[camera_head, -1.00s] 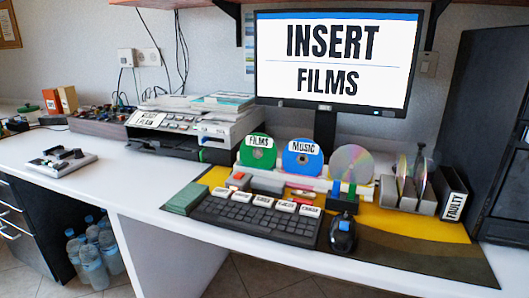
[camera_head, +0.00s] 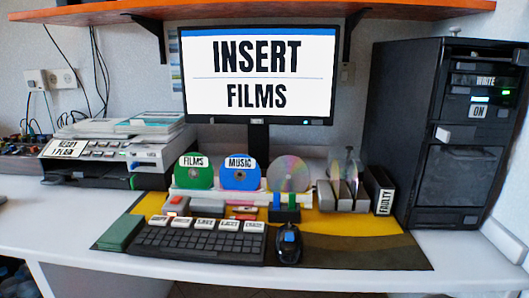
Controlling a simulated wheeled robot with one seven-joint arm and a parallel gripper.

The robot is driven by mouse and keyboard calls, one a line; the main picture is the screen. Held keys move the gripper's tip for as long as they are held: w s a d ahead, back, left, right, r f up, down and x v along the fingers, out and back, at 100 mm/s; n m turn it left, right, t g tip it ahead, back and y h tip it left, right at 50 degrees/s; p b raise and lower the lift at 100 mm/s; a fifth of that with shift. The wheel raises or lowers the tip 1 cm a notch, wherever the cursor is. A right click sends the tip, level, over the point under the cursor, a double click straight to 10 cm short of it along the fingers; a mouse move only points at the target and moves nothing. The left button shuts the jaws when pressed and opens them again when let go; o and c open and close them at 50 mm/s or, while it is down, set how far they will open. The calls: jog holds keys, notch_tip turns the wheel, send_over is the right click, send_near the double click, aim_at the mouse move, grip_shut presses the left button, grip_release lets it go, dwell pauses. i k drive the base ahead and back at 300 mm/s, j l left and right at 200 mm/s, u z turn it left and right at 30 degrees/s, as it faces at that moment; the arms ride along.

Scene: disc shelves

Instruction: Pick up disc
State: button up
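A green disc (camera_head: 193,174) labelled FILMS stands upright in a white rack (camera_head: 207,195) on the desk. A blue disc (camera_head: 239,175) labelled MUSIC stands to its right. A plain silver disc (camera_head: 288,173) stands at the rack's right end. More discs (camera_head: 350,170) stand in a grey holder with a panel labelled FAULTY (camera_head: 384,201). The monitor (camera_head: 260,75) reads INSERT FILMS. My gripper is not clearly seen; blue and green blocks (camera_head: 284,208) in front of the silver disc may or may not be part of it.
A keyboard (camera_head: 200,241), mouse (camera_head: 289,244) and green box (camera_head: 120,232) lie on the front mat. A black computer tower (camera_head: 446,130) stands at right, a printer (camera_head: 120,155) at left. An orange shelf (camera_head: 300,9) hangs overhead. The left desk front is clear.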

aim_at(193, 170)
jog(key=i+j, duration=0.1)
jog(key=j, duration=1.1)
jog(key=i+j, duration=0.1)
jog(key=j, duration=1.1)
jog(key=z, duration=0.05)
